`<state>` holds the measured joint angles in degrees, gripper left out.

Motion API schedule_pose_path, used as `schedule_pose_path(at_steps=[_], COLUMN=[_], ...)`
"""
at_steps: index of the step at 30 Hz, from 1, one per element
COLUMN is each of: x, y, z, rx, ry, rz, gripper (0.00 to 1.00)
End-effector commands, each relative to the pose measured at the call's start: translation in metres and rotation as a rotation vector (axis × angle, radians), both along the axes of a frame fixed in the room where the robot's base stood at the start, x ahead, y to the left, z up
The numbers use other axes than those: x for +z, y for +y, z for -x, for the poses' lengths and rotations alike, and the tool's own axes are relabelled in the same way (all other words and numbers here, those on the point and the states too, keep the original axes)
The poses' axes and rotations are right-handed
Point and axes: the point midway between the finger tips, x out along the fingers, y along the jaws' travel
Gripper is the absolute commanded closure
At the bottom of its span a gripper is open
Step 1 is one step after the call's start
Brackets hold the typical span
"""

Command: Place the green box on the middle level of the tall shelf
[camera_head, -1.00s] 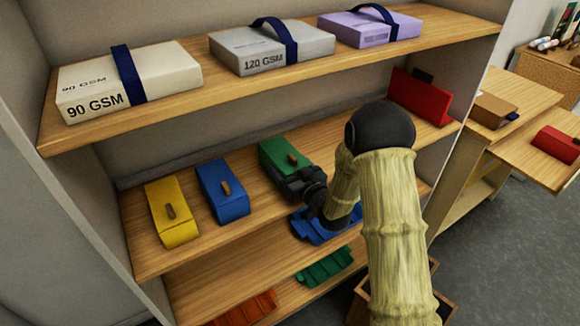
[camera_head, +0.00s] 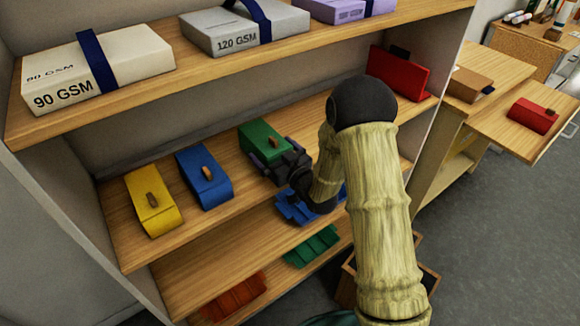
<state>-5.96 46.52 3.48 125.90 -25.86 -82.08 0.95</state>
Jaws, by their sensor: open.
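The green box (camera_head: 262,138), with a tan peg-like handle on its top, sits upright on the middle level (camera_head: 226,216) of the tall shelf. It stands to the right of a blue box and a yellow box. My gripper (camera_head: 268,165) is at the front end of the green box, low over the board. Its dark fingers are spread apart, one seen at the box's left side. The far finger is partly hidden, and I cannot tell whether either finger touches the box.
The blue box (camera_head: 204,180) and the yellow box (camera_head: 152,203) stand left of the green box. A red folder-like item (camera_head: 398,72) stands at the right end. Paper packs, such as the 90 GSM pack (camera_head: 98,70), fill the top level. Blue, green and red slatted pieces lie below.

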Motion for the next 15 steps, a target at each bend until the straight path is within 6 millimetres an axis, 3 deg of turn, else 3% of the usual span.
schedule_pose_path(at_steps=[15], x=[-0.002], y=[-0.054], z=[0.078], rx=[-0.003], ry=[0.001], rz=[0.0], gripper=[0.0])
